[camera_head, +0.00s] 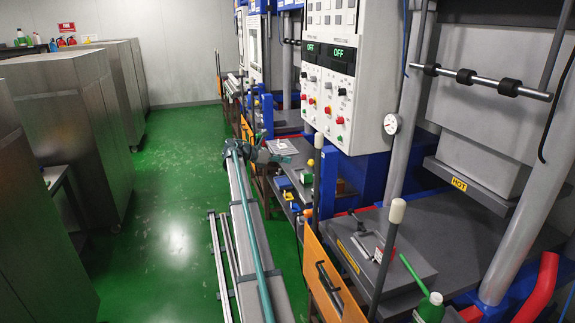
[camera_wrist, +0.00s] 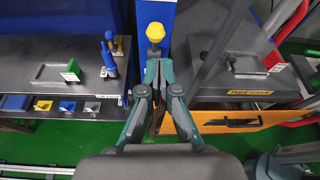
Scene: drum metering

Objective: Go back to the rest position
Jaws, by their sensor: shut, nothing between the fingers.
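My gripper (camera_wrist: 157,68) points away from the wrist camera with its two teal fingers together and nothing between them. In the head view my gripper (camera_head: 284,157) is small, beside the workbenches on the right of the aisle. A yellow knob (camera_wrist: 155,32) on a lever appears just past the fingertips, in front of a blue panel; whether the fingers touch the lever cannot be told. No rest position is marked in either view.
A bench with a shallow tray (camera_wrist: 60,74) and blue-handled tool (camera_wrist: 110,58) lies left of the fingers. A dark press plate (camera_wrist: 225,72) above an orange drawer (camera_wrist: 235,121) lies right. A control cabinet (camera_head: 334,80) rises behind. The green floor (camera_head: 165,200) is open left of the rail.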

